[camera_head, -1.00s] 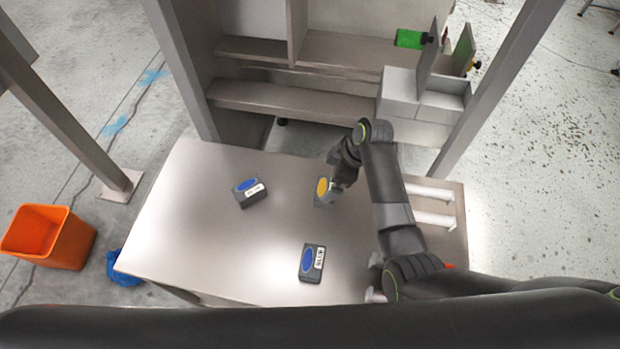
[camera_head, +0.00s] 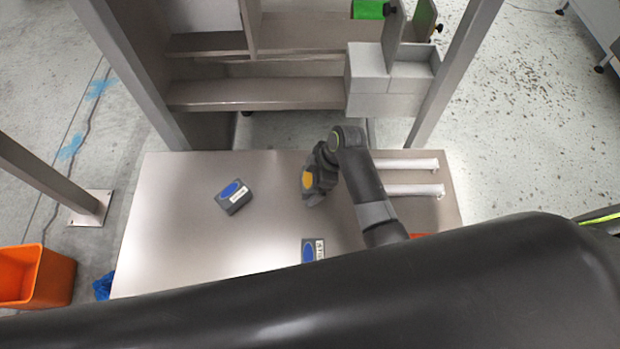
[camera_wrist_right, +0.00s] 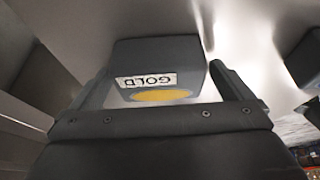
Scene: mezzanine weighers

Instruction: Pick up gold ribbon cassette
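The gold ribbon cassette (camera_head: 308,181) is a dark grey block with a yellow oval, partly hidden by my right gripper (camera_head: 318,180) at the back middle of the table. In the right wrist view the cassette (camera_wrist_right: 158,62) sits between the two fingers of my right gripper (camera_wrist_right: 165,85), its white GOLD label and yellow oval facing the camera. My left gripper is not in view.
A blue-oval cassette (camera_head: 233,196) lies left on the table (camera_head: 170,220). Another (camera_head: 308,250) lies nearer, partly hidden by my arm. White rolls (camera_head: 412,190) lie at the right. Shelving (camera_head: 250,93) with grey bins (camera_head: 368,70) stands behind. An orange bin (camera_head: 40,275) stands on the floor left.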

